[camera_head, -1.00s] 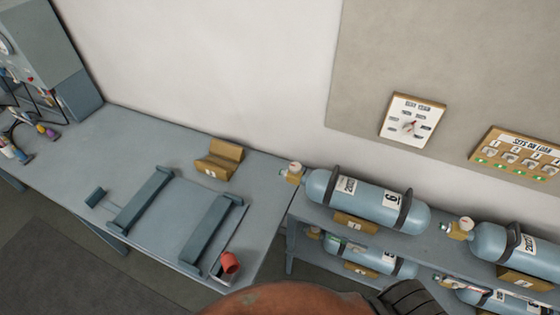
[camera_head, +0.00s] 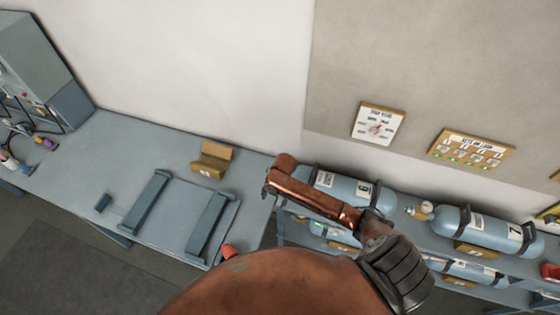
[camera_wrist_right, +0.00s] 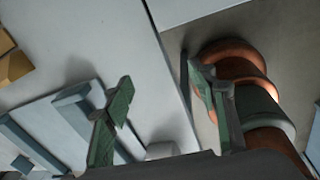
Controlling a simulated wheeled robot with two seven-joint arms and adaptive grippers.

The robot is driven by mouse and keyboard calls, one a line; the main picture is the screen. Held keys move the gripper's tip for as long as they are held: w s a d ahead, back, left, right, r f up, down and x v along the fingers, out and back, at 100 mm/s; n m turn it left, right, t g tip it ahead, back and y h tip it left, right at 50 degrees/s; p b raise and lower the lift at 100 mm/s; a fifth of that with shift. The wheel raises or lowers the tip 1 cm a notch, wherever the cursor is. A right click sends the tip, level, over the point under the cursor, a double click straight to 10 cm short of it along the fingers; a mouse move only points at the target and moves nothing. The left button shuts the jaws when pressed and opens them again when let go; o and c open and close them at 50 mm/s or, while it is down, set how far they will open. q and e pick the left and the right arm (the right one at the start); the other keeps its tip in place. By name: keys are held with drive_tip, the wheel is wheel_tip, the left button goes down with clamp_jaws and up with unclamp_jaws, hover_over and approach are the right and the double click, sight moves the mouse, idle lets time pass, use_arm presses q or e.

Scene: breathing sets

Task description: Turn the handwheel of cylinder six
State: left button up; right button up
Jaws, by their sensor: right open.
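Cylinder six (camera_head: 350,190) is a blue-grey cylinder with a white "6" label. It lies on its side on the upper rack shelf in the head view. Its valve end and handwheel are hidden behind my copper-coloured right arm. My right gripper (camera_head: 269,190) is at the far end of that arm, by the cylinder's left end and the bench's right edge. In the right wrist view its two greenish fingers (camera_wrist_right: 160,78) are apart with nothing between them. I cannot tell whether they are near the handwheel. My left gripper is not in view.
Cylinder seven (camera_head: 478,230) lies to the right on the same shelf, with more cylinders below. The bench (camera_head: 130,150) at left holds a wooden cradle (camera_head: 212,160), grey rails (camera_head: 205,227) and a red item (camera_head: 229,251). Two panels hang on the wall.

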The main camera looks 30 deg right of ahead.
drive_tip(key=w+d+r+n, duration=0.3)
drive_tip(key=r, duration=0.1)
drive_tip(key=w+d+r+n+h, duration=0.1)
drive_tip(key=w+d+r+n, duration=0.2)
drive_tip(key=w+r, duration=0.1)
drive_tip(key=w+d+r+n+g+p, duration=0.1)
drive_tip(key=w+d+r+n, duration=0.2)
drive_tip(key=w+r+n, duration=0.1)
drive_tip(key=shift+w+d+r, duration=0.15)
drive_tip(key=shift+d+r, duration=0.2)
drive_tip(key=shift+d, duration=0.05)
drive_tip(key=shift+d+f, duration=0.1)
wheel_tip(320, 180, down, 6)
drive_tip(key=shift+p, duration=0.9)
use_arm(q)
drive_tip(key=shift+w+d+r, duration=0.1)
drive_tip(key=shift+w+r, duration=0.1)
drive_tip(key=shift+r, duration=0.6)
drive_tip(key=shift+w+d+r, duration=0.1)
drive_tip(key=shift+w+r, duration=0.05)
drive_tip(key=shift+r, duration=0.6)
use_arm(e)
drive_tip(key=shift+f, duration=0.7)
drive_tip(key=shift+c, duration=0.4)
drive_tip(key=c, duration=1.1)
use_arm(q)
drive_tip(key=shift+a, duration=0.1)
